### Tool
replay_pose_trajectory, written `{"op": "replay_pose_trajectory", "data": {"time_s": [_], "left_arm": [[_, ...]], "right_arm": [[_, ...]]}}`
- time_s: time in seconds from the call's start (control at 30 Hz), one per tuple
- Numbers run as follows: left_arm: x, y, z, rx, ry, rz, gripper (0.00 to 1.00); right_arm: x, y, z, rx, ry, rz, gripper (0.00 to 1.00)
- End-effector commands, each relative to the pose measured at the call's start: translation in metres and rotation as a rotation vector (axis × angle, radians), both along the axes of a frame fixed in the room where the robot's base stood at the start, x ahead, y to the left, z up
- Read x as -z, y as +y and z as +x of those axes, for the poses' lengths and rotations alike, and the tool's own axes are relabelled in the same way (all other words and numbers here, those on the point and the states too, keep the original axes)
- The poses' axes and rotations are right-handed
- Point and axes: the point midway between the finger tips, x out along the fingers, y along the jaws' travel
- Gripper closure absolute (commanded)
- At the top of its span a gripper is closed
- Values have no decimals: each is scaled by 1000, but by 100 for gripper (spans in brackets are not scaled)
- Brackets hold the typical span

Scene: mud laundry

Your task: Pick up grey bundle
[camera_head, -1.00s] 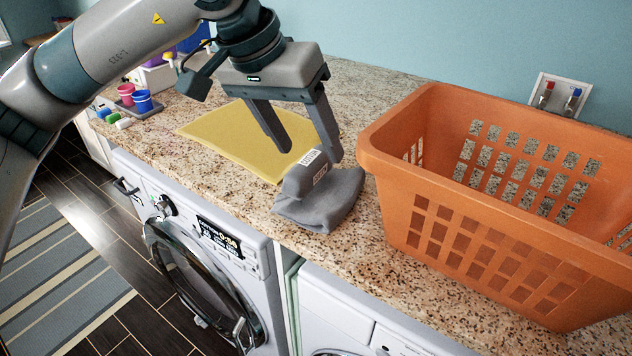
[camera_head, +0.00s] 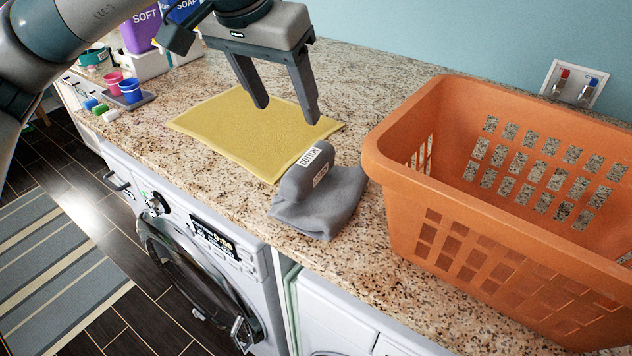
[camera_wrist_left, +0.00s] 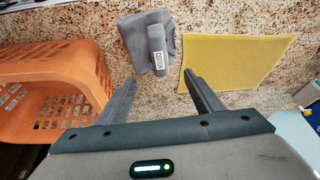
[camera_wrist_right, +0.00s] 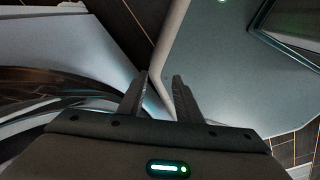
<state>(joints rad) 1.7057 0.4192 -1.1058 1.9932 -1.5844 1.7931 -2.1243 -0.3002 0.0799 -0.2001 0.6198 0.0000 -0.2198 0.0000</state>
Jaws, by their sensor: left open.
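The grey bundle (camera_head: 304,176) is a rounded roll with a white printed label, resting on a flat grey cloth (camera_head: 330,212) on the counter. Both also show in the left wrist view, the bundle (camera_wrist_left: 156,42) on the cloth (camera_wrist_left: 133,34). My left gripper (camera_head: 287,113) is open and empty, above and behind the bundle, over the yellow cloth in the head view. Its fingers are apart from the bundle. My right gripper (camera_wrist_right: 160,76) shows only in its wrist view, with its fingers apart and nothing between them.
An orange laundry basket (camera_head: 480,205) stands close to the right of the bundle. A flat yellow cloth (camera_head: 225,130) lies to the left. Small cups (camera_head: 130,91) and soap containers stand at the far left. Washing machines are under the counter's front edge.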

Motion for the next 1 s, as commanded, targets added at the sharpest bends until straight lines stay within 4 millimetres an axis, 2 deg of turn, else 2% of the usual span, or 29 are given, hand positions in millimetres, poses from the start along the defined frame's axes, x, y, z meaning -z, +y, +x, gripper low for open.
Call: {"op": "replay_pose_trajectory", "data": {"time_s": [0.27, 0.8, 1.0], "left_arm": [[14, -2, 4, -1, 2, 1, 39], [97, -21, 33, 1, 4, 0, 39], [112, -24, 39, 1, 2, -1, 39]], "right_arm": [[5, 0, 0, 0, 0, 0, 69], [23, 1, 0, 1, 0, 1, 69], [24, 1, 0, 1, 0, 1, 69]]}}
